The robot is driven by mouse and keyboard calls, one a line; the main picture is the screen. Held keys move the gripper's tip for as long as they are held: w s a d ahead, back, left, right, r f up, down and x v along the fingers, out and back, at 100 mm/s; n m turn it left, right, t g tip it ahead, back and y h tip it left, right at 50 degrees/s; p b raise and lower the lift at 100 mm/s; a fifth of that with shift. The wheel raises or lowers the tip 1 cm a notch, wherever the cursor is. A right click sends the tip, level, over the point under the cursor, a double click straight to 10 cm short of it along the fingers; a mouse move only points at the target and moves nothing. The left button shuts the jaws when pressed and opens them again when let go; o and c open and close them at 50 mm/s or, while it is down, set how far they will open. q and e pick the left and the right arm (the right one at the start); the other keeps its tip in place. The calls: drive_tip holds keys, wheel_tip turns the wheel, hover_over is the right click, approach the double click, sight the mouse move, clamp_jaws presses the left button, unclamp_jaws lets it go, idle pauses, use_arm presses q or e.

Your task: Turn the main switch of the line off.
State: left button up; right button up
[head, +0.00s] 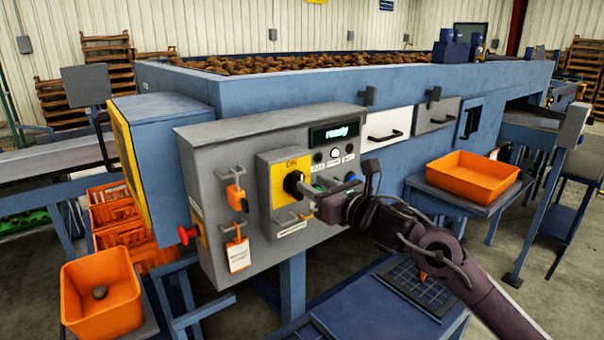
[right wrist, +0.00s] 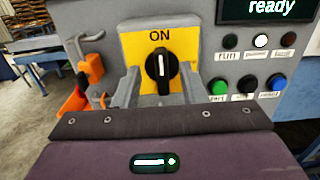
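The main switch is a black rotary knob (head: 293,183) on a yellow plate (head: 276,180), on the front of the grey control box (head: 225,150). In the right wrist view the knob (right wrist: 161,69) stands upright, its white line pointing up at the word ON. My right gripper (head: 308,192) is in front of the switch. In the right wrist view the gripper (right wrist: 160,88) is open, with one grey finger on each side of the knob. I cannot tell whether the fingers touch it. My left gripper is not in view.
The display (head: 337,132) reads "ready", with buttons below it. An orange padlock (head: 236,197) and a tag (head: 238,256) hang left of the switch. A red knob (head: 187,235) sticks out further left. An orange tray (head: 473,175) stands at right.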

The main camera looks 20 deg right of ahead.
sight(302, 177)
drive_tip(key=p+x, duration=0.1)
drive_tip(key=x, duration=0.2)
drive_tip(key=shift+w+r, duration=0.15)
drive_tip(key=shift+w, duration=0.15)
drive_tip(key=shift+w+a, duration=0.2)
drive_tip(key=shift+w, duration=0.05)
clamp_jaws()
